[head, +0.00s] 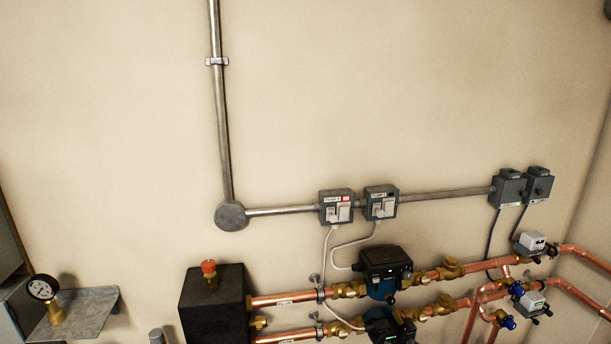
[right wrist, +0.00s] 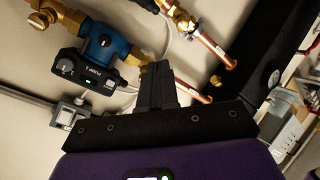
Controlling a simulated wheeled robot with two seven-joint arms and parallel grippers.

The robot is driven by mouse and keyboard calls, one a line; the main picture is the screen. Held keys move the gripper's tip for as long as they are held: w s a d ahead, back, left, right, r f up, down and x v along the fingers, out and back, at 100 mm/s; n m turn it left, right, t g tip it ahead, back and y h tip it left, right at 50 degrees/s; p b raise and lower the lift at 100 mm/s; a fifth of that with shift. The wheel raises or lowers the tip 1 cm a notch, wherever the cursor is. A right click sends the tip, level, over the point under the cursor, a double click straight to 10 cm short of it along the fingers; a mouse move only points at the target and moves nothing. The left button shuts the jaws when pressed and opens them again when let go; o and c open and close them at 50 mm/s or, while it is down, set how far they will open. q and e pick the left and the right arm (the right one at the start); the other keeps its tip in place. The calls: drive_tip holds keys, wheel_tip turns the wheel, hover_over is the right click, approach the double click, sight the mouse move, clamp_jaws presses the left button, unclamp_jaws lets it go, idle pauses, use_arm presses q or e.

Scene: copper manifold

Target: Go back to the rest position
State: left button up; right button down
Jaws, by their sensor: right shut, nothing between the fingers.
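My right gripper (right wrist: 155,72) shows in the right wrist view with its dark fingers together and nothing between them. It points toward the copper pipework. A blue pump (right wrist: 108,42) with a black control box (right wrist: 82,72) is at the left of that view, and I see no contact with the fingers. A copper pipe (right wrist: 192,90) shows just right of the fingertips. Neither gripper shows in the head view, and my left gripper is in no view.
In the head view, a black box (head: 212,302) and two pumps (head: 383,272) (head: 390,328) sit along copper pipes (head: 283,299) at lower right. Grey switch boxes (head: 337,207) are on the wall. A gauge (head: 43,288) stands over a grey shelf (head: 88,308). The upper wall is mostly bare.

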wheel_tip(320, 180, down, 15)
drive_tip(key=s+a+m+g, duration=0.2)
drive_tip(key=a+m+g, duration=0.1)
drive_tip(key=m, duration=0.1)
drive_tip(key=s+a+f+m+g+b, duration=0.1)
drive_tip(key=s+a+f+m+g, duration=0.2)
drive_tip(key=s+f, duration=0.7)
drive_tip(key=s+a+f+m+g+b, duration=0.1)
drive_tip(key=s+a+f+m+g, duration=0.2)
drive_tip(key=s+f+m+g, duration=0.2)
drive_tip(key=s+f+m, duration=0.3)
drive_tip(key=s+f, duration=0.3)
drive_tip(key=f, duration=0.3)
drive_tip(key=shift+a+g+y, duration=0.2)
drive_tip(key=shift+g+y, duration=0.2)
